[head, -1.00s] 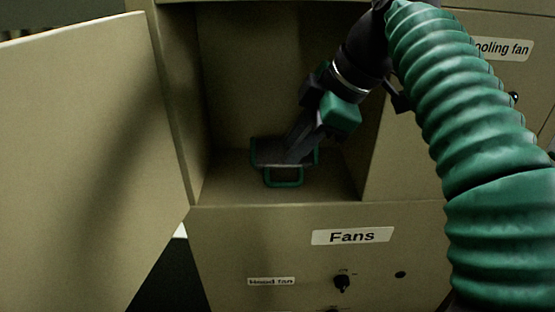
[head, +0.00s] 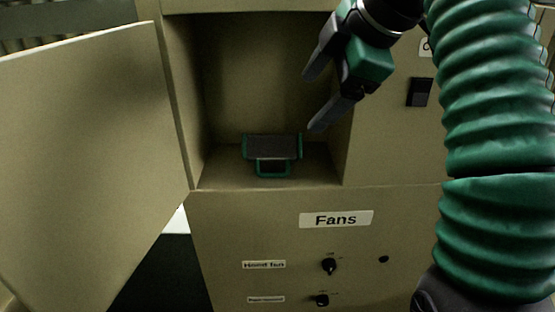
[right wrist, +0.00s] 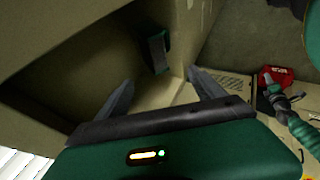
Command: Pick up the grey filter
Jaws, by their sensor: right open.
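The grey filter (head: 272,147), a dark grey panel with a green frame and a green front handle, sits on the floor of the open cabinet compartment. It also shows in the right wrist view (right wrist: 157,54), beyond the fingers. My right gripper (head: 311,103) is open and empty. It is above and to the right of the filter, apart from it, at the right side of the compartment opening. In the right wrist view both fingers of the gripper (right wrist: 162,92) are spread with nothing between them.
The cabinet door (head: 85,160) stands open at the left. Below the compartment is a panel with a "Fans" label (head: 336,219) and knobs (head: 329,266). A dark switch (head: 420,92) is on the right panel. A red object (right wrist: 277,77) shows at the right of the wrist view.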

